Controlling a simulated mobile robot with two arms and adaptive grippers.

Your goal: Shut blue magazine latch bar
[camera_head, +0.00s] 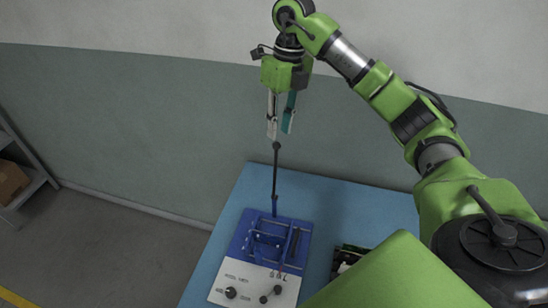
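A blue magazine (236,243) sits on the blue table, with a white panel (239,277) in front carrying dark knobs. A raised blue frame (270,240) stands on it. A long thin dark bar (275,180) stands nearly upright at its back edge, with a round dark knob at its top. I cannot tell for certain whether this is the latch bar. My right gripper (280,128) points down just above the knob. Its two fingers are apart with nothing visible between them; contact with the knob cannot be told. My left gripper is not in view.
The blue table (345,208) has free room right of the magazine. A dark item (347,257) lies near its front right, partly hidden by my arm. A wall stands behind. A shelf (30,185) with a brown box (11,182) is at far left.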

